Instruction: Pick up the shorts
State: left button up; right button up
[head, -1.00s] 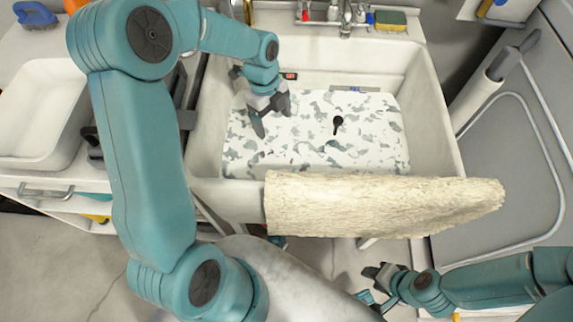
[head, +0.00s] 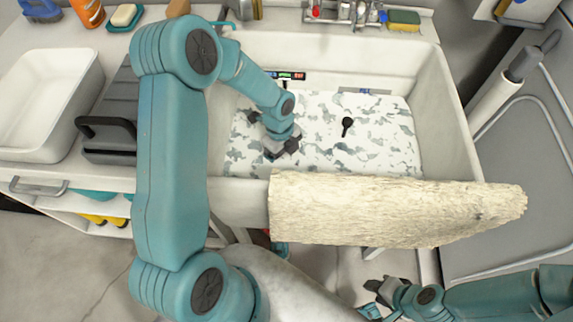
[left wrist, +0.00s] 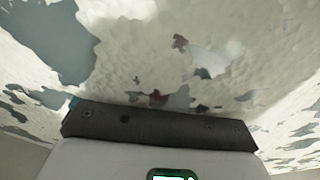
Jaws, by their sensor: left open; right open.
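A white cloth with grey camouflage patches (head: 385,125), which I take for the shorts, covers the bottom of the sink basin. It fills much of the left wrist view (left wrist: 200,50), close to the camera. My left gripper (head: 281,149) is open and reaches down into the basin over the left part of the cloth; whether its fingertips touch the cloth is not clear. My right gripper (head: 376,289) is open and empty, low in front of the sink, away from the cloth.
A cream fluffy towel (head: 390,208) hangs over the sink's front edge. A small black object (head: 347,125) shows amid the cloth. A tap and bottles stand behind the sink, with a sponge (head: 404,20). A white tub (head: 45,105) is on the left counter. Walls enclose the basin.

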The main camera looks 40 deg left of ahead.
pick_arm(q)
jog(key=shift+f, duration=0.85)
jog(key=shift+d+r, duration=0.1)
jog(key=shift+c, duration=1)
jog(key=c, duration=1.1)
notch_tip(320, 180, up, 20)
jog(key=p, duration=0.5)
jog(key=shift+c, duration=0.2)
pick_arm(e)
notch_tip(320, 180, up, 5)
jog(key=shift+f, duration=0.1)
